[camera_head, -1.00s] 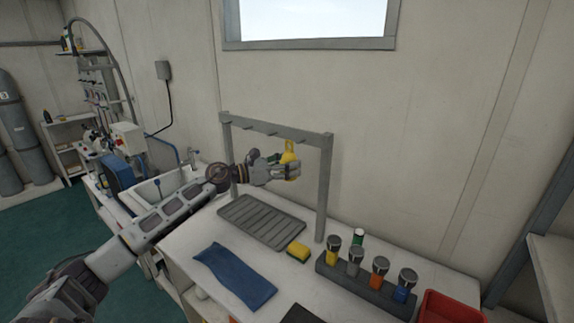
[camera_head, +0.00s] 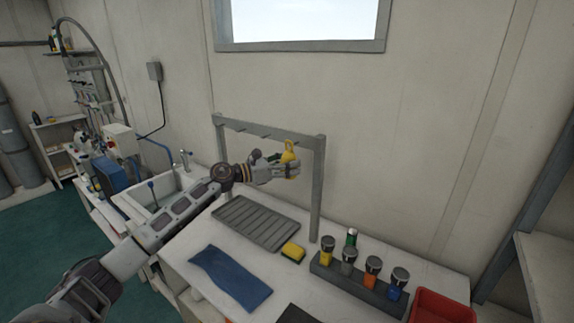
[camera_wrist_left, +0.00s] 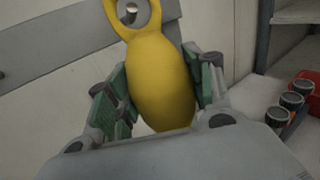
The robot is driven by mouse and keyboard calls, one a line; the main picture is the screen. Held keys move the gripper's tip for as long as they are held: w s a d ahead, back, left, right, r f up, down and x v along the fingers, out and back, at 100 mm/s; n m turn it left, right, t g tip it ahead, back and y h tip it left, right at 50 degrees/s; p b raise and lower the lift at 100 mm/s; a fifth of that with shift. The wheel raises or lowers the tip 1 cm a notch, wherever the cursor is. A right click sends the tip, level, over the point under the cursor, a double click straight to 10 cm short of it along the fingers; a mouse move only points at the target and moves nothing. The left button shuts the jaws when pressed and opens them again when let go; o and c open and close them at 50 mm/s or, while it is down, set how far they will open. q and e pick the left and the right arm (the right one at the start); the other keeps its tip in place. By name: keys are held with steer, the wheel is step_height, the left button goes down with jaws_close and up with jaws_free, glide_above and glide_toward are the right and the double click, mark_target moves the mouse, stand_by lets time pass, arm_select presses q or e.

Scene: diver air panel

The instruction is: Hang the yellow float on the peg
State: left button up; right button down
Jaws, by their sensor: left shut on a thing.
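The yellow float (camera_head: 289,153) is a rounded bulb with a ring at its top. My left gripper (camera_head: 287,171) is shut on its body and holds it upright just below the rail of the grey peg rack (camera_head: 318,190). In the left wrist view the float (camera_wrist_left: 160,85) sits between the green-padded fingers (camera_wrist_left: 158,92). A round peg end (camera_wrist_left: 128,12) shows through the ring's hole; I cannot tell whether the ring is around the peg or only in line with it. My right gripper is not in view.
A ribbed grey tray (camera_head: 256,222) lies under the rack. A yellow sponge (camera_head: 293,252), a blue cloth (camera_head: 231,277), a holder with several capped cylinders (camera_head: 356,284) and a red bin (camera_head: 441,307) are on the bench. The wall is close behind the rack.

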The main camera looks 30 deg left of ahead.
arm_select(q)
steer(key=shift+w+d, duration=0.15)
steer(key=shift+w, duration=0.8)
steer(key=shift+w+d+f+b, duration=0.1)
steer(key=shift+w+f+b, duration=0.4)
steer(key=shift+w, duration=0.15)
steer(key=o, duration=1.1)
steer(key=shift+o, duration=0.2)
steer(key=shift+s, duration=0.1)
steer(key=v, duration=1.1)
steer(key=shift+s+a, duration=0.25)
steer(key=shift+a, duration=0.05)
